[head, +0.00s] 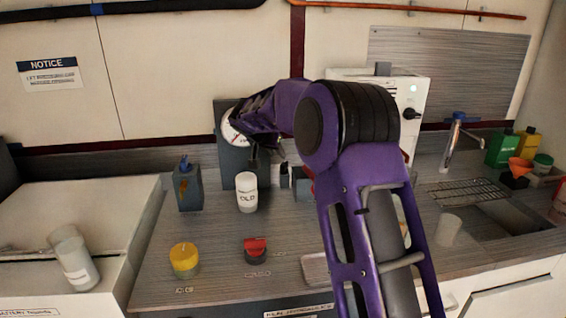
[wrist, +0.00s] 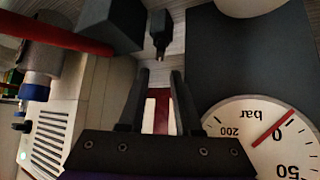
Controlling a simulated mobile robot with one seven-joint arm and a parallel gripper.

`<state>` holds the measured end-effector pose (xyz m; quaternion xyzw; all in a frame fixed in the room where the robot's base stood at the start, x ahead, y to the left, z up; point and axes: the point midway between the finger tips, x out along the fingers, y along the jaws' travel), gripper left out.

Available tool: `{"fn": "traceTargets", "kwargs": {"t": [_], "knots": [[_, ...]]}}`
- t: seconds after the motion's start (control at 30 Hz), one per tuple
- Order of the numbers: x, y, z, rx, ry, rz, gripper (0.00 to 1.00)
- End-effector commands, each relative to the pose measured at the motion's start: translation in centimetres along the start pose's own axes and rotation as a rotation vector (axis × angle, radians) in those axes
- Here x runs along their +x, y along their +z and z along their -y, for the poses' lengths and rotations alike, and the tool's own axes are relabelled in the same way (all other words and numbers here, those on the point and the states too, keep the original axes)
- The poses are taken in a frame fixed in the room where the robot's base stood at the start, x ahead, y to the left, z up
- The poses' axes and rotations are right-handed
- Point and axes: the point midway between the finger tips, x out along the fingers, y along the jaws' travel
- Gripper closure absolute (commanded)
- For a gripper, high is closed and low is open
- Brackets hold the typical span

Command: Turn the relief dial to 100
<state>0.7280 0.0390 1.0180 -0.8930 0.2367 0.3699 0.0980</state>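A round white gauge (wrist: 262,140) marked bar, with 0, 50 and 200 visible, is at the lower right of the wrist view, partly cut off. Its red needle lies close to the 0. In the head view the gauge (head: 229,126) sits on a dark upright panel, partly hidden by my arm. No part is readably labelled as the relief dial; I cannot tell which it is. My gripper (wrist: 159,74) is open, with nothing between its fingers, beside the gauge. A small dark fitting (wrist: 160,35) is just beyond the fingertips. In the head view my gripper (head: 265,153) is close before the panel.
A white OLD jar (head: 246,195) stands below the gauge. A white box (head: 413,95) and a sink (head: 508,217) are right.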

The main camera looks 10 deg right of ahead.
Motion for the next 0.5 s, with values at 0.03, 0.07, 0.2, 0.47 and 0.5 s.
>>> {"fn": "traceTargets", "kwargs": {"t": [0.03, 0.07, 0.2, 0.47, 0.5], "knots": [[1.3, 0.1, 0.0, 0.001, 0.001, 0.003, 0.68], [2.0, 0.1, 0.0, 0.001, 0.001, 0.003, 0.68], [4.8, 0.1, 0.0, 0.001, 0.001, 0.003, 0.68], [8.0, 0.0, 0.0, -0.001, 0.000, 0.001, 0.68], [8.2, 0.0, 0.1, -0.001, -0.001, 0.001, 0.68]]}}
